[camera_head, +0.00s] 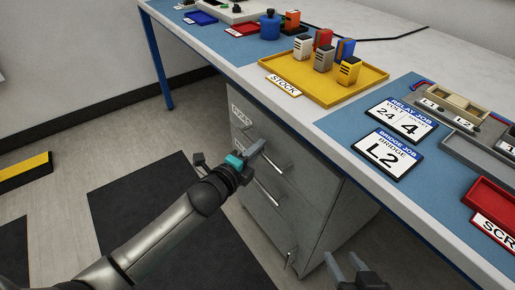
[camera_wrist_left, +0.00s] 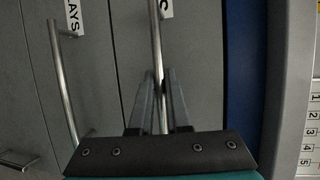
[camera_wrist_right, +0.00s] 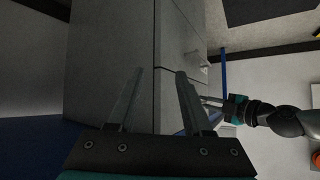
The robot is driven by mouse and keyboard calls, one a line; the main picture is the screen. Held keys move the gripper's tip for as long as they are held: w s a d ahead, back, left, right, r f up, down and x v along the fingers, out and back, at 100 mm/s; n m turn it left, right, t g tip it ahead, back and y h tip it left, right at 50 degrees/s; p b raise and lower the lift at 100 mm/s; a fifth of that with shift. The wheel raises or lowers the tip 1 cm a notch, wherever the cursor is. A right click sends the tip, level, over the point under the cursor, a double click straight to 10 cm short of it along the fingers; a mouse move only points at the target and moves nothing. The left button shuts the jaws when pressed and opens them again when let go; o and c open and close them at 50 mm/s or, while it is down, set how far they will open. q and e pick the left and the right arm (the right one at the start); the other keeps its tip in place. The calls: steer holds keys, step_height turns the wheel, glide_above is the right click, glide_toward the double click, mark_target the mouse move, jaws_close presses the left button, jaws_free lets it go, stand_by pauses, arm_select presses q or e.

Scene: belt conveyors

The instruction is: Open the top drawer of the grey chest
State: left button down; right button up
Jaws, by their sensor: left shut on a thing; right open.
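The grey chest (camera_head: 333,183) stands under the bench with bar handles on its drawer fronts. The top drawer's handle (camera_head: 276,162) runs between the fingers of my left gripper (camera_head: 256,150); it also shows in the left wrist view (camera_wrist_left: 156,45), where the fingers close on the bar. The top drawer looks flush with the chest. My right gripper (camera_head: 346,262) is open and empty, right of the chest and near the bench edge; its spread fingers (camera_wrist_right: 158,78) show in the right wrist view with the chest's side (camera_wrist_right: 108,50) beyond.
Lower drawer handles (camera_head: 270,194) sit below my left gripper. The bench (camera_head: 330,122) overhangs the chest and carries a yellow tray (camera_head: 350,99) with several blocks, job cards (camera_head: 389,154) and a red tray (camera_head: 488,194). Floor left of the chest is clear, with dark mats (camera_head: 140,200).

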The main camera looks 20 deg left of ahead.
steer(key=s+d+r+g+h+p, duration=0.1)
steer(key=s+d+g+h+p, duration=0.2)
steer(key=s+d+g, duration=0.25)
arm_select(q)
steer(key=s+a+p, duration=0.2)
steer(key=s+a, duration=0.7)
steer(key=s, duration=0.3)
steer(key=s+a+p, duration=0.3)
steer(key=s+a, duration=0.7)
steer(key=s, duration=0.2)
steer(key=shift+s+a, duration=0.15)
steer(key=shift+s, duration=0.15)
arm_select(e)
steer(key=s+f+g, duration=0.1)
steer(key=s+f, duration=0.2)
steer(key=f, duration=0.8)
steer(key=shift+s+a+f, duration=0.15)
steer(key=shift+f, duration=0.1)
steer(key=shift+g, duration=0.25)
arm_select(q)
steer(key=c, duration=0.9)
jaws_free()
